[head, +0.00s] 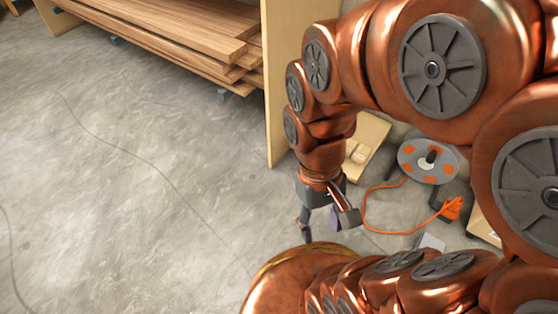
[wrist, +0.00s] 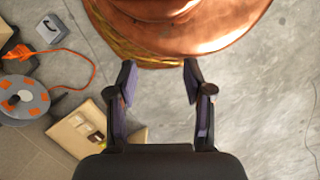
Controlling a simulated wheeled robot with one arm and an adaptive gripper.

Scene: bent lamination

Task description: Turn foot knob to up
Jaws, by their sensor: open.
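My gripper (head: 320,222) hangs open and empty over the concrete floor, near my own copper base. In the wrist view its two dark fingers (wrist: 159,82) are spread with bare floor between them. I cannot tell whether this is the foot knob, or which way any knob points.
A cable reel (head: 428,160) with an orange cable (head: 368,212) and orange plug (head: 451,208) stands to the right. A cardboard-coloured box (head: 366,138) is behind my gripper. Stacked planks (head: 190,35) and an upright panel (head: 278,85) stand at the back. The left floor is clear.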

